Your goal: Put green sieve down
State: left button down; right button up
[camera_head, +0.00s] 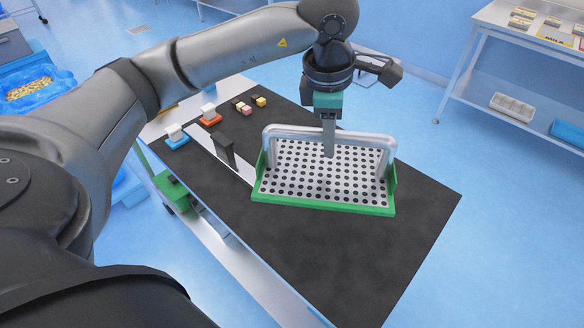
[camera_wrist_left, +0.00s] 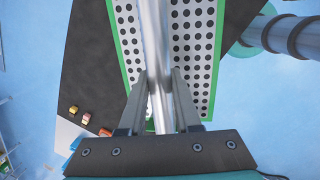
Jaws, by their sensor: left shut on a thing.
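The green sieve (camera_head: 322,207) has a green rim, a perforated light metal plate and a metal bar handle. In the head view it is over the right part of the dark table. In the left wrist view its perforated plate (camera_wrist_left: 196,45) lies beyond the fingers. My left gripper (camera_head: 329,150) points down and is shut on the sieve's metal handle. In the left wrist view its two fingers (camera_wrist_left: 160,100) sit on either side of the bar. I cannot tell whether the sieve touches the table. My right gripper is not in view.
The dark table top (camera_head: 400,260) is clear in front of the sieve. Blue (camera_head: 175,137) and orange (camera_head: 209,115) holders and several small blocks (camera_head: 246,109) sit at the back left. A white shelf rack (camera_head: 500,60) stands at the right.

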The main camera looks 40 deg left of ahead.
aim_at(323, 167)
pick_arm(q)
jog(key=n, duration=0.2)
jog(key=w+a+n, duration=0.1)
jog(key=n, duration=0.1)
jog(key=r+n, duration=0.1)
jog(key=n, duration=0.1)
jog(key=shift+w+a+y, duration=0.2)
jog(key=shift+w+y, duration=0.15)
jog(key=shift+y, duration=0.05)
jog(key=shift+f+n, duration=0.3)
notch_tip(323, 167, down, 20)
jog(key=shift+r+b, duration=0.25)
jog(key=shift+b, duration=0.1)
jog(key=shift+f, duration=0.15)
jog(key=c, duration=0.6)
grip_release()
jog(key=r, duration=0.4)
jog(key=s+r, duration=0.1)
jog(key=r, duration=0.7)
jog(key=shift+s+d, duration=0.35)
